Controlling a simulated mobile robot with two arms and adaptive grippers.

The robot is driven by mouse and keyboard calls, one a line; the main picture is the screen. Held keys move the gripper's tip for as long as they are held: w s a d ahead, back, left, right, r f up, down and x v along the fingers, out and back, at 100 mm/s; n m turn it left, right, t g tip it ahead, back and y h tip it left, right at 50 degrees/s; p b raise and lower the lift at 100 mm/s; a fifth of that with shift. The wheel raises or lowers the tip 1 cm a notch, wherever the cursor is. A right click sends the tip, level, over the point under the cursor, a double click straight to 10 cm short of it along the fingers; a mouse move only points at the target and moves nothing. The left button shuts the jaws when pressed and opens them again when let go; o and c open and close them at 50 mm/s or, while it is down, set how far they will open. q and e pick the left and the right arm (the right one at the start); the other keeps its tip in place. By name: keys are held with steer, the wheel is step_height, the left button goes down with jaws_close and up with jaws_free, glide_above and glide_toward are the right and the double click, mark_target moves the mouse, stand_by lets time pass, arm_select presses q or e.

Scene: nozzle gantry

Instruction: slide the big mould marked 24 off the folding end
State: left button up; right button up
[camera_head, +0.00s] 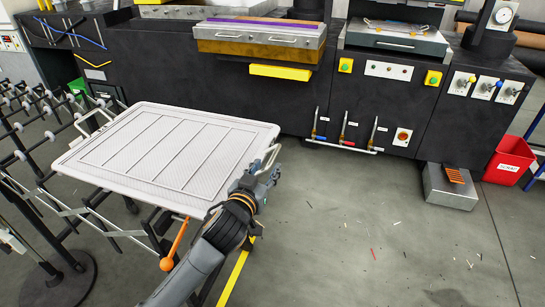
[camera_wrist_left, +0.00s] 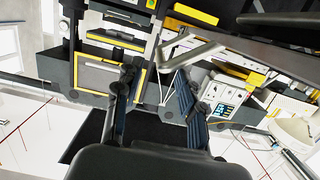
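The big mould (camera_head: 165,150) is a flat white perforated panel with a raised rim. It lies on the folding end (camera_head: 120,232) of the roller conveyor, and I cannot read a 24 on it. Pale bar handles stick out at its left side and at its right side (camera_head: 271,158). My left gripper (camera_head: 264,176) is beside the right handle. In the left wrist view its two fingers (camera_wrist_left: 155,75) are spread apart with nothing between them. A pale bar (camera_wrist_left: 190,50), apparently that handle, shows just beyond the right finger; I cannot tell whether they touch. My right gripper is out of view.
An orange-knobbed lever (camera_head: 175,243) stands below the mould's front edge. The roller conveyor (camera_head: 35,130) runs off left. A dark machine bench (camera_head: 270,105) stands behind, with a red bin (camera_head: 509,161) at right. The floor (camera_head: 350,230) at the right is open, with small scraps.

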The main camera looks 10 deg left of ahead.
mark_target(274, 154)
arm_select(q)
steer(key=w, duration=0.4)
steer(key=w+f, duration=0.1)
steer(key=w, duration=0.2)
steer(key=shift+w+d, duration=0.1)
steer(key=shift+d, duration=0.2)
jaws_close()
